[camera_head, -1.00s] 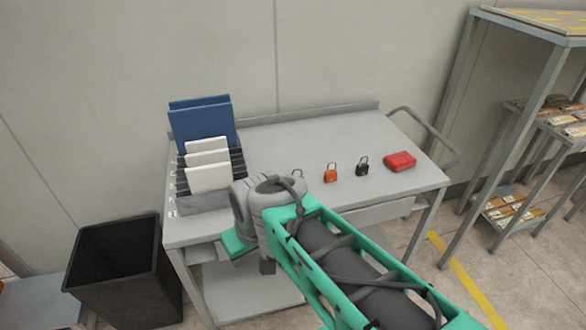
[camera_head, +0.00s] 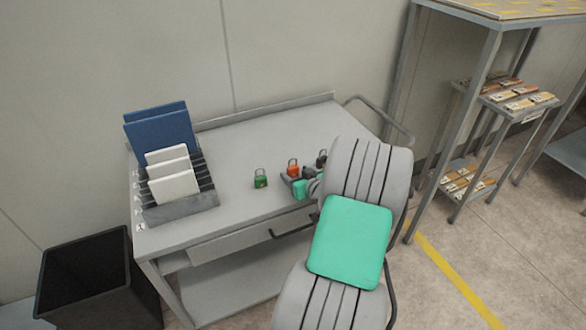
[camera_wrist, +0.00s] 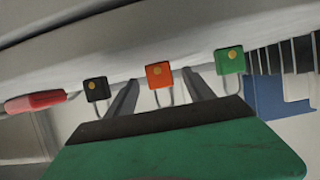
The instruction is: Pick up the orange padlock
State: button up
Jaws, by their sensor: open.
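The orange padlock (camera_head: 293,170) stands on the grey cart top, between a green padlock (camera_head: 261,178) and a black padlock (camera_head: 321,159). In the wrist view the orange padlock (camera_wrist: 159,76) lies ahead between the two dark fingers of my gripper (camera_wrist: 162,95), upside down in the picture. My gripper is open and empty. In the head view my gripper (camera_head: 299,188) is just in front of the orange padlock, partly hidden by my arm. I cannot tell whether it touches the padlock.
The green padlock (camera_wrist: 229,61) and black padlock (camera_wrist: 97,90) stand close on either side. A red case (camera_wrist: 35,101) lies beyond the black one. A rack (camera_head: 180,207) with blue and white panels stands on the cart's left. A black bin (camera_head: 100,285) is on the floor.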

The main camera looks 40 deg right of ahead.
aim_at(294, 171)
jog(key=x, duration=0.3)
grip_shut()
dwell(0.6)
